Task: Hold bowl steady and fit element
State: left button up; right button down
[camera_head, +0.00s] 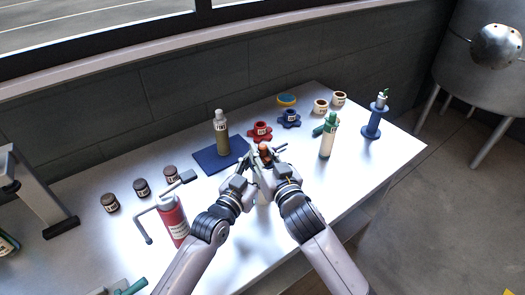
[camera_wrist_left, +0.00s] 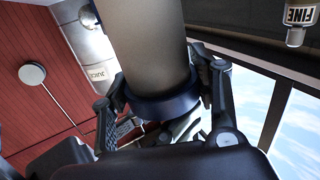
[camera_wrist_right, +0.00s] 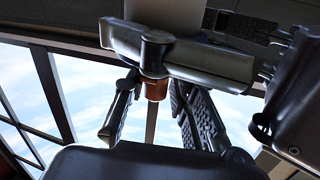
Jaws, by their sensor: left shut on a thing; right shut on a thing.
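No plain bowl shows. My left gripper (camera_head: 250,172) is shut around a grey-brown cylindrical body (camera_wrist_left: 150,40) with a dark blue collar (camera_wrist_left: 165,106), which the left wrist view shows close up. My right gripper (camera_head: 276,166) meets the left one over the table's middle. It is shut on a small copper-brown cap (camera_wrist_right: 156,90), which also shows in the head view (camera_head: 264,149) at the top, between the grippers. The left gripper's hardware covers part of the cap in the right wrist view. Whether the cap touches the held body is hidden.
A labelled bottle (camera_head: 221,135) stands on a blue mat (camera_head: 205,162) behind. Red (camera_head: 260,131) and blue (camera_head: 289,117) knobs, a green-topped bottle (camera_head: 328,140) and a blue spool stand (camera_head: 372,124) are rightward. Dark-lidded jars (camera_head: 142,187) and a red canister (camera_head: 173,219) are left.

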jog(key=shift+f, duration=0.1)
jog(key=c, duration=1.2)
grip_release()
jog(key=shift+f, duration=0.15)
jog(key=shift+c, duration=0.2)
jog(key=shift+s+d+f, duration=0.1)
jog(key=shift+s+d, duration=0.1)
jog(key=shift+s, duration=0.25)
jog(key=v, duration=1.1)
jog(key=shift+r, duration=0.35)
pick_arm(q)
jog(key=o, duration=1.5)
